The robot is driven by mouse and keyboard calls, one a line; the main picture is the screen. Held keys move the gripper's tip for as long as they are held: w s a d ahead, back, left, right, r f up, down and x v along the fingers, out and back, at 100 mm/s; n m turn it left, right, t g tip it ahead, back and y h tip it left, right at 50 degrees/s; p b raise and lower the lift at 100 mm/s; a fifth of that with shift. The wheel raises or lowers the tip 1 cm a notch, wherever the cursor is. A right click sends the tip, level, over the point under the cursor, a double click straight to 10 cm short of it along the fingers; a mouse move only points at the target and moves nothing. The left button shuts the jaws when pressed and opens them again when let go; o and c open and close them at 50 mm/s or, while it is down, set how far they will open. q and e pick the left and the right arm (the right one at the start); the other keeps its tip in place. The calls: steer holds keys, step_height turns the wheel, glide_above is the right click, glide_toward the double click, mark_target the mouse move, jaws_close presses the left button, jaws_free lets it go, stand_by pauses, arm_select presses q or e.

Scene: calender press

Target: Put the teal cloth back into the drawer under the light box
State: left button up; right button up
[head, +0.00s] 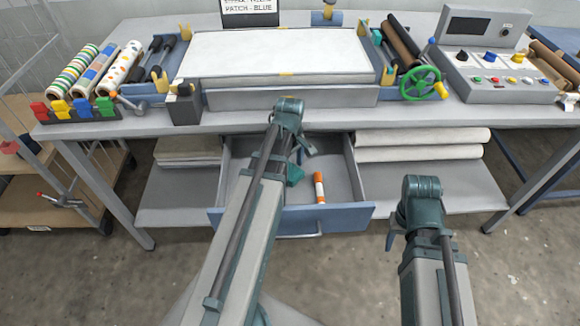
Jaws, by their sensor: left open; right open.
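The drawer (340,215) under the light box (290,96) is pulled open. A small patch of teal (295,176), seemingly the teal cloth, shows inside the drawer beside my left arm; most of it is hidden by the arm. My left gripper (306,147) is over the back of the open drawer, open and mostly hidden behind its own arm. I cannot tell whether it touches the cloth. My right gripper (397,218) is open, mostly hidden by its arm, right of the drawer front.
An orange and white tube (319,187) lies in the drawer. A green handwheel (420,84) and control console (495,60) stand on the right of the table.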

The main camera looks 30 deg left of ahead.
mark_target(290, 171)
arm_select(q)
step_height(290, 171, up, 12)
steer(key=p, duration=1.1)
steer(key=shift+f, duration=0.15)
steer(key=s+d+m, duration=0.4)
steer(key=d+m, duration=0.5)
steer(key=d, duration=0.3)
steer(key=s+d+m+y, duration=0.1)
steer(key=s+d+m, duration=0.4)
steer(key=d+m, duration=0.5)
steer(key=d, duration=0.3)
steer(key=shift+s, duration=0.3)
